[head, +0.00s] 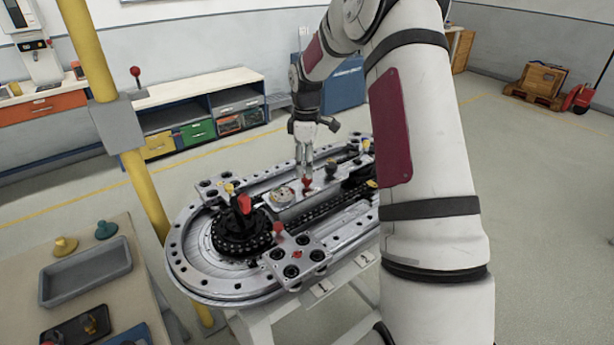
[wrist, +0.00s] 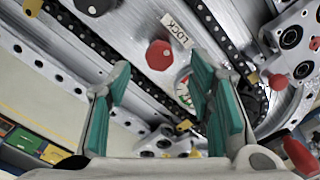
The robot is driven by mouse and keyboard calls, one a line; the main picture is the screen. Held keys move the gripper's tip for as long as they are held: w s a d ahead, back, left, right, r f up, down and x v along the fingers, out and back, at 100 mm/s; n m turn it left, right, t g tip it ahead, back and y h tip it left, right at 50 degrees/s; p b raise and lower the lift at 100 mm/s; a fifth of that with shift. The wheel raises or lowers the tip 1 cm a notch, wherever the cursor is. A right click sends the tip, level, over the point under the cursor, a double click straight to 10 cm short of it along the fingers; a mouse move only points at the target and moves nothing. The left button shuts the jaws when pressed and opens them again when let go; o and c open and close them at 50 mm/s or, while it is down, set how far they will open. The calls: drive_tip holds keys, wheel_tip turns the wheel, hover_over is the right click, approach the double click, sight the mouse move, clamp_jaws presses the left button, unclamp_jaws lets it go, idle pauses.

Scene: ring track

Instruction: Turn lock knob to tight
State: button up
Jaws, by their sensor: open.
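The lock knob is a red faceted knob (wrist: 159,55) on the metal plate of the ring track, beside a label reading LOCK (wrist: 176,30). In the head view the red knob (head: 307,182) shows just under my gripper (head: 304,172). In the wrist view my gripper (wrist: 160,85) is open, with its teal-lined fingers apart and nothing between them. The knob appears beyond the fingertips, between the two fingers in the picture, and looks untouched. A round dial with a white face and coloured marks (wrist: 184,92) lies beside the knob, partly hidden by a finger.
The oval track (head: 190,268) stands on a white stand. A larger red-topped lever (head: 244,204) rises at its left end, near a toothed wheel. A yellow post (head: 140,190) stands left of the track. A side table with a grey tray (head: 85,272) is at lower left.

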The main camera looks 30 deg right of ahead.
sight(307, 181)
drive_tip(key=shift+f, duration=2.6)
clamp_jaws()
